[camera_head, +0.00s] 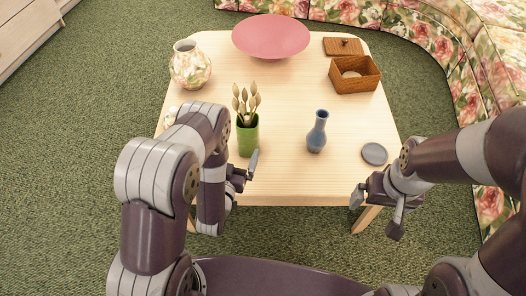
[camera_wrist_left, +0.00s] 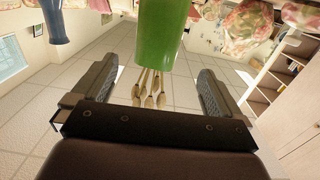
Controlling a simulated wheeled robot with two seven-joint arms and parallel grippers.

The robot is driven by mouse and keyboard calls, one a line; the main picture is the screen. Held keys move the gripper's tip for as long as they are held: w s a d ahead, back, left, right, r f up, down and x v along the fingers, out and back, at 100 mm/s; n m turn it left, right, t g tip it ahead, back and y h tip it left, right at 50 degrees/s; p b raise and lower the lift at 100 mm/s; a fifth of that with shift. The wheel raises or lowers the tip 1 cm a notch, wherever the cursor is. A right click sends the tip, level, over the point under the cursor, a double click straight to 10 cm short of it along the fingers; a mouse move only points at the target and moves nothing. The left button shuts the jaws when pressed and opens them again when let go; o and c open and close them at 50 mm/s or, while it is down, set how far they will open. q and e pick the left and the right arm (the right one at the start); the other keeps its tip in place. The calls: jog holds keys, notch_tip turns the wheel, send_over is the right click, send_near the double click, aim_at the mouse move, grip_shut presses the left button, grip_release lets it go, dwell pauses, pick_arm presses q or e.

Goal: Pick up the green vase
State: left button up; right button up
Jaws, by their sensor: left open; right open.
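The green vase (camera_head: 247,138) stands upright on the light wooden table (camera_head: 300,180), with several pale buds on stems in it. My left gripper (camera_head: 242,172) is open at the near side of the vase, close to its lower part. In the left wrist view, which looks upside down, the green vase (camera_wrist_left: 163,35) is beyond and between the two open fingers of my left gripper (camera_wrist_left: 160,88), with no visible grip on it. My right gripper (camera_head: 377,208) is open and empty by the table's near right edge.
A blue vase (camera_head: 317,133) stands right of the green vase, with a grey disc (camera_head: 374,154) farther right. A floral round vase (camera_head: 190,66), a pink bowl (camera_head: 271,36), a wooden box (camera_head: 355,76) and its lid (camera_head: 343,46) are farther back. The table's middle is clear.

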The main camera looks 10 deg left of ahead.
aim_at(249, 125)
pick_arm(q)
jog(key=w+b, duration=0.1)
jog(key=w, duration=0.3)
jog(key=w+b, duration=0.1)
jog(key=w, duration=0.3)
jog(key=w+d+f+b, duration=0.1)
jog(key=w, duration=0.2)
jog(key=shift+w+b, duration=0.4)
jog(key=shift+w+d+r, duration=0.1)
jog(key=shift+w+r, duration=0.1)
jog(key=shift+w, duration=0.05)
jog(key=c, duration=1.6)
